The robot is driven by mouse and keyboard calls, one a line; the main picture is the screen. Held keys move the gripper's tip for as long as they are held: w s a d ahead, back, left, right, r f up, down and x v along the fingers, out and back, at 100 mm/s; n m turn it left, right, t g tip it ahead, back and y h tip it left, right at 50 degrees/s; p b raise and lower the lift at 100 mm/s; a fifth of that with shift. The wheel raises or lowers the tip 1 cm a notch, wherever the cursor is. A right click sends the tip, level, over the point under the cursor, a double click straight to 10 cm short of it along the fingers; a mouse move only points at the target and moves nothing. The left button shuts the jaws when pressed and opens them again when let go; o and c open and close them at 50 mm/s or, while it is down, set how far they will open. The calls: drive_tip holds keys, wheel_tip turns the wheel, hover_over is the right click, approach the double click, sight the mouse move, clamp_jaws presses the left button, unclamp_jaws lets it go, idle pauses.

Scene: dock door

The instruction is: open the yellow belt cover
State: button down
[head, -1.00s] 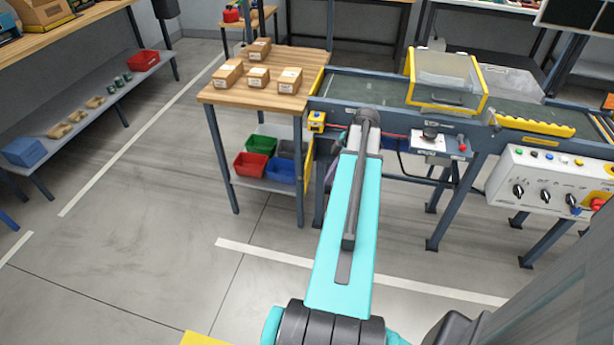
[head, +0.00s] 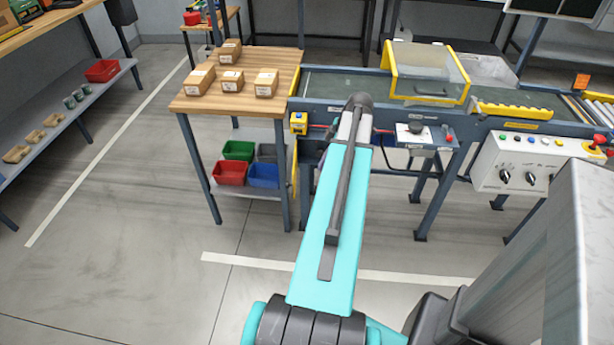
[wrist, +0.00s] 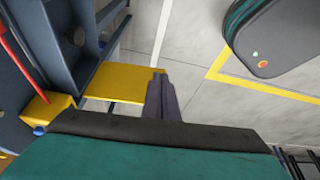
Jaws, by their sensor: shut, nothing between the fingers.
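The yellow belt cover (head: 430,70) is a yellow-framed hood with a clear panel and a dark handle (head: 430,93) low on its front. It sits down over the green conveyor belt in the head view. My turquoise arm reaches toward the conveyor's left end, and the arm hides most of my gripper there. In the wrist view my gripper (wrist: 160,82) is shut and empty, its dark fingers beside a yellow plate (wrist: 118,82) on the conveyor's blue frame. Whether they touch it I cannot tell. The cover is well to the right of the arm's end and does not show in the wrist view.
A wooden table (head: 200,104) with several cartons adjoins the conveyor's left end. A small control box (head: 415,134) and a larger white control panel (head: 520,165) with knobs stick out along the conveyor's front. Open floor lies before the conveyor.

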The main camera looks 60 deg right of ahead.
drive_tip(key=shift+f, duration=0.1)
drive_tip(key=w+a+f+p, duration=0.1)
drive_tip(key=w+a+f, duration=0.2)
drive_tip(key=w+f, duration=0.3)
drive_tip(key=shift+s+x, duration=0.2)
drive_tip(key=shift+x, duration=1.35)
drive_tip(key=shift+a, duration=0.1)
